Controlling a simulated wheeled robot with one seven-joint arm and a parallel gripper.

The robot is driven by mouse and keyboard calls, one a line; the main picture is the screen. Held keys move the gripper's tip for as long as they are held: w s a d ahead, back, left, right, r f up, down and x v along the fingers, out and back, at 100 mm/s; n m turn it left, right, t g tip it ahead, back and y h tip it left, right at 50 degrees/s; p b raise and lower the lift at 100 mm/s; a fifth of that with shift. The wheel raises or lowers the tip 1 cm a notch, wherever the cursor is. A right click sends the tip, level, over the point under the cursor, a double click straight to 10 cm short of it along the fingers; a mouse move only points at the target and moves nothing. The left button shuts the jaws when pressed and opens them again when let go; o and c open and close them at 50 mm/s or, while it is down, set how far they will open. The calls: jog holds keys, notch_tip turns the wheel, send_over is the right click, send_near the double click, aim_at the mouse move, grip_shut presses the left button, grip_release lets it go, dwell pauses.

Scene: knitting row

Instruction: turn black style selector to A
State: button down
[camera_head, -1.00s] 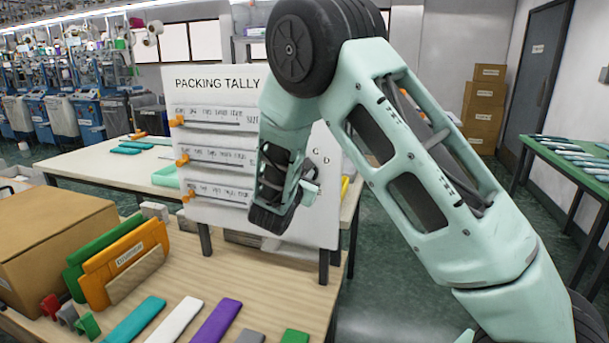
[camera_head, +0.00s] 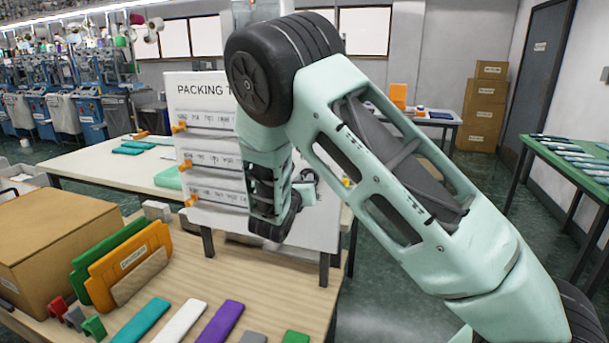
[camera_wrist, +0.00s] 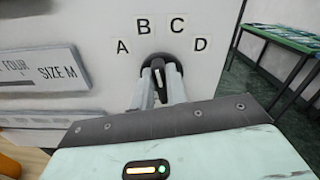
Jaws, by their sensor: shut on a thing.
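The black style selector (camera_wrist: 159,73) is a round knob on the white board, in the upper middle of the wrist view. The letters A, B, C and D are printed in an arc above it, with A at the left and D at the right. My gripper (camera_wrist: 161,84) is shut on the selector, one pale finger on each side. The knob's grip stands close to upright, toward the gap between B and C; the fingers hide part of it. In the head view my arm covers much of the board, and the fingers are small against it.
The packing tally board (camera_head: 205,120) has slider rows with orange knobs at its left. It stands behind a wooden table (camera_head: 255,290) with a cardboard box (camera_head: 55,250) and coloured pieces. A green table (camera_head: 575,150) is at the right, with open floor before it.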

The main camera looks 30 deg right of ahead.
jog(key=shift+w+a+f+n+p, duration=0.1)
jog(key=shift+a+f+n+p, duration=0.05)
jog(key=shift+n+p, duration=1.85)
jog(key=shift+w+a+f+n+p, duration=0.1)
jog(key=shift+n+p, duration=1.55)
jog(key=shift+n, duration=0.55)
jog(key=c, duration=1.4)
grip_release()
jog(key=b+v, duration=0.4)
jog(key=v, duration=1.3)
jog(key=shift+s+a+f, duration=0.1)
jog(key=shift+s+a, duration=0.05)
